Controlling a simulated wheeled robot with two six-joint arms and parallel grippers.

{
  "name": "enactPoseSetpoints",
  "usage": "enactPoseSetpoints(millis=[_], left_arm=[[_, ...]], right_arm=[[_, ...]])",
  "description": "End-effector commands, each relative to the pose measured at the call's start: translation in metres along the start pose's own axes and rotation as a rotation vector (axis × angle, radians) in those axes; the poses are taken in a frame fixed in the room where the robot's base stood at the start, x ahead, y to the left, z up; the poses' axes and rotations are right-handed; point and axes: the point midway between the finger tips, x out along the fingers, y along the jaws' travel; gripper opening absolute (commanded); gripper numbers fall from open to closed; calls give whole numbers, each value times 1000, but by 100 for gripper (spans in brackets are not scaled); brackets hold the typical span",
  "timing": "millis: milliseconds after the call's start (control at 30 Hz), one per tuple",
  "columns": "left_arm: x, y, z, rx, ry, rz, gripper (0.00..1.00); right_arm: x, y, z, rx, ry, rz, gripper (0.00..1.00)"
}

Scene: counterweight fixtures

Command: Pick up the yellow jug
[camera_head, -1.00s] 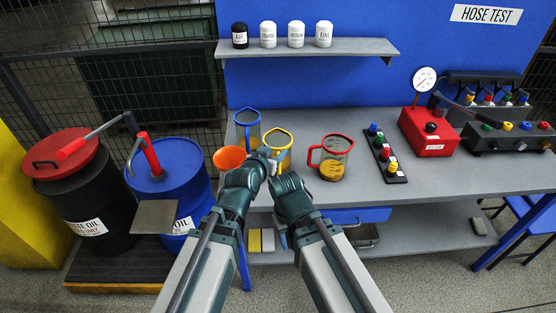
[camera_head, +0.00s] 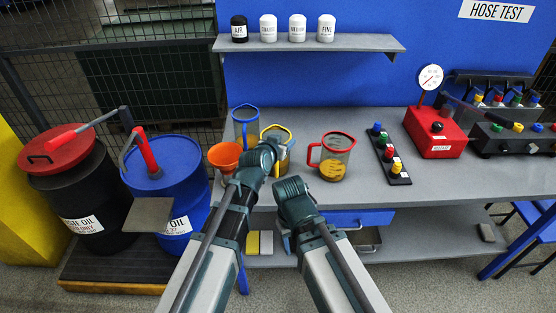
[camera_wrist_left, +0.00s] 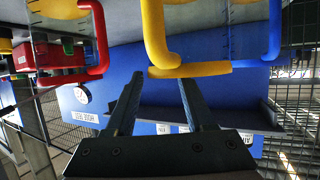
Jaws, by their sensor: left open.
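The yellow jug (camera_head: 284,164), clear with a yellow rim and handle, stands on the grey bench, partly hidden behind my left gripper (camera_head: 276,144). In the left wrist view the yellow handle (camera_wrist_left: 156,36) is just beyond the fingertips of my left gripper (camera_wrist_left: 162,78). The fingers are apart with nothing between them, and the handle's bend lies in front of the gap. My right gripper (camera_head: 286,240) hangs low by the bench's front edge, mostly hidden by its own wrist; its fingers are unclear.
A blue jug (camera_head: 245,130) and an orange funnel (camera_head: 225,157) are close left of the yellow jug. A red jug (camera_head: 333,158) stands to its right, then a button strip (camera_head: 391,160) and a red gauge box (camera_head: 433,135). A shelf (camera_head: 320,45) hangs above.

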Motion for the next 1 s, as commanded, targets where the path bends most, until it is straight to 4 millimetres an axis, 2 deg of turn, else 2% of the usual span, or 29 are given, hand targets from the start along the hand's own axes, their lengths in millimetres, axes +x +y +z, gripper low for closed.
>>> enactPoseSetpoints(millis=[33, 167, 433, 700, 733, 1000], left_arm=[[11, -1, 5, 0, 0, 1, 54], [25, -4, 5, 2, 0, 2, 54], [25, -4, 4, 2, 0, 3, 52], [25, -4, 4, 2, 0, 3, 4], [25, -4, 4, 2, 0, 3, 0], [25, -4, 4, 2, 0, 3, 0]], right_arm=[[9, -1, 0, 0, 0, 0, 50], [14, -1, -1, 0, 0, 0, 50], [13, -1, -1, 0, 0, 0, 50], [13, -1, -1, 0, 0, 0, 50], [13, -1, -1, 0, 0, 0, 50], [13, -1, -1, 0, 0, 0, 50]])
